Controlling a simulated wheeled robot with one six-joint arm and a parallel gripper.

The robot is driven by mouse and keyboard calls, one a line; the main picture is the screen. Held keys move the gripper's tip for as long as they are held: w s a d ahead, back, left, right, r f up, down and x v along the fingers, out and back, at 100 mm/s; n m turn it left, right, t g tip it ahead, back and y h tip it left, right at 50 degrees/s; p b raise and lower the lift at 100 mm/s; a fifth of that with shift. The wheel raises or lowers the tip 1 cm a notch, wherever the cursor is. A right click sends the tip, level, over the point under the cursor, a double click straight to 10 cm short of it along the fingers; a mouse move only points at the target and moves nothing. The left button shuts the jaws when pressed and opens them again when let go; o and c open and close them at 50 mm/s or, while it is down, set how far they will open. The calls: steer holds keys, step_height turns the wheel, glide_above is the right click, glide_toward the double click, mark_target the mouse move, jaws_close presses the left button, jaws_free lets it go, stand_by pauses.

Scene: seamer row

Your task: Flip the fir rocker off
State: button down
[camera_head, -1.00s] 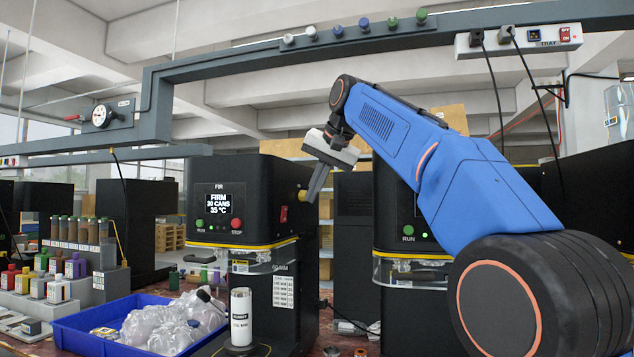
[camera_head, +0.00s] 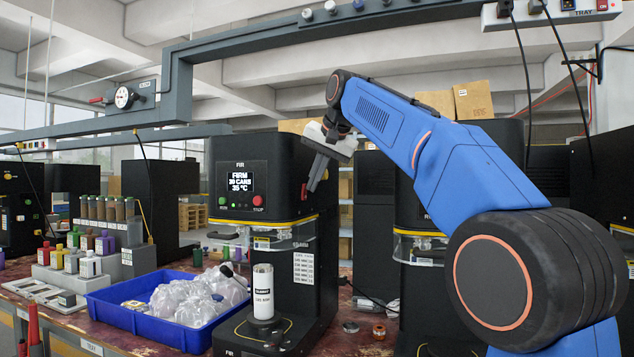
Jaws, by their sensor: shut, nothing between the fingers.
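The fir machine (camera_head: 225,160) is a black cabinet marked FIR, with a lit screen (camera_head: 240,182) reading FIRM, 30 CANS, 35 °C. A red rocker (camera_head: 303,191) is on its right side face, seen at a steep angle. Which way it is tipped cannot be told. My gripper (camera_head: 313,187) is shut and empty, pointing down just right of the rocker in the picture. The fingertips partly overlap the machine's side near the rocker. Whether they touch it cannot be told.
A white can (camera_head: 263,290) stands on the machine's lower plate. A blue bin (camera_head: 140,318) with clear bags is to the left. A second black machine (camera_head: 405,215) stands behind my arm. A grey overhead rail (camera_head: 270,45) crosses above.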

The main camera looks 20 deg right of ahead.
steer(key=shift+w+a+r, duration=0.1)
steer(key=shift+w+a, duration=0.1)
steer(key=shift+a, duration=0.1)
steer(key=shift+r, duration=0.15)
steer(key=shift+r, duration=0.65)
steer(key=shift+s+d, duration=0.1)
steer(key=shift+d, duration=0.05)
